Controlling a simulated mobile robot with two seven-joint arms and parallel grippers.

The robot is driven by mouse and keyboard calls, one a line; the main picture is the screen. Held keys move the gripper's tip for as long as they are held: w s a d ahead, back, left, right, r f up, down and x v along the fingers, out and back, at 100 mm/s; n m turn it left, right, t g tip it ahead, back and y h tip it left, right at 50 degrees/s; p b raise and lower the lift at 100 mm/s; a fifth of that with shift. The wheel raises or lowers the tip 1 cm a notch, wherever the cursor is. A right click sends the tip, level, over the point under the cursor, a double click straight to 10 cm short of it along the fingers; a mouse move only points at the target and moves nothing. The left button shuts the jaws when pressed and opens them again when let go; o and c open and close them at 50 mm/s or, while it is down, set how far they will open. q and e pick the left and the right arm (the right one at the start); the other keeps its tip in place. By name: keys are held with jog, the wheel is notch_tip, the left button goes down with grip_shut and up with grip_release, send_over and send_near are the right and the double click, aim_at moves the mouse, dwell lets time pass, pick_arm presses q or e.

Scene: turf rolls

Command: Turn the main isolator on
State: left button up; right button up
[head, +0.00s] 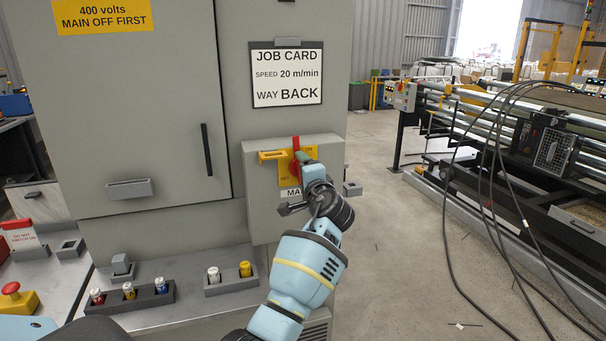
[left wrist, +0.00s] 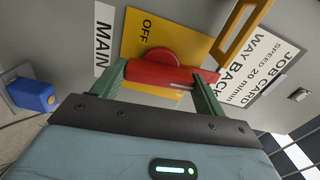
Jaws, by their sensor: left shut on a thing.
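The main isolator is a grey box (head: 263,208) on the cabinet's side, with a yellow plate (head: 284,169) and a red handle (head: 296,143). The handle stands upright on the plate, with "ON" at upper right and "OFF" at lower left. My left gripper (head: 303,161) is at the handle, its arm covering much of the plate and the "MAIN" label. The "OFF" mark shows there; "ON" is hidden. My right gripper is not in view.
A yellow hasp (head: 270,156) sticks out left of the plate. A job card (head: 287,76) hangs above. Small padlock-like pieces sit in a dark tray (head: 111,303) and a grey tray (head: 223,287) on the ledge below.

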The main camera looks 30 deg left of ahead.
pick_arm(q)
jog(key=shift+r+m, duration=0.1)
jog(key=shift+m, duration=0.5)
jog(key=o, duration=1)
jog(key=v, duration=0.7)
jog(key=shift+s+d, duration=0.25)
